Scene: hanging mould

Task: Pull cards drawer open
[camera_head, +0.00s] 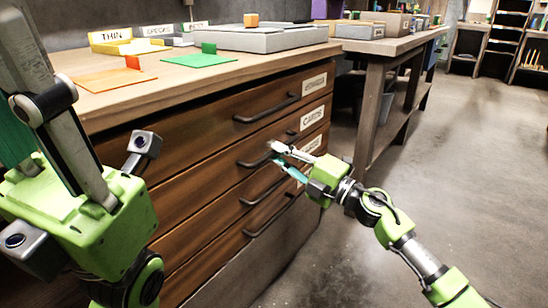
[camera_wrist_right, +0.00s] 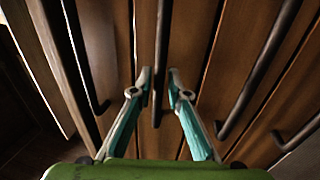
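The cards drawer (camera_head: 215,175) is the second drawer down in a brown wooden cabinet, marked by a white CARDS label (camera_head: 312,118). Its front looks flush with the others. My right gripper (camera_head: 277,155) is at the drawer's dark bar handle (camera_head: 252,162). In the right wrist view the handle (camera_wrist_right: 160,45) passes between the two fingertips of this gripper (camera_wrist_right: 159,76). The fingers stand apart with small gaps beside the bar. My left gripper (camera_head: 45,110) is large in the left foreground, in front of the cabinet; its fingertips are cut off or hidden.
Other drawers with bar handles lie above (camera_head: 266,108) and below. On the cabinet top are an orange sheet (camera_head: 105,80), a green sheet (camera_head: 200,60), a grey box (camera_head: 262,38) and labelled trays. Another wooden table (camera_head: 385,45) stands behind. The floor at right is clear.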

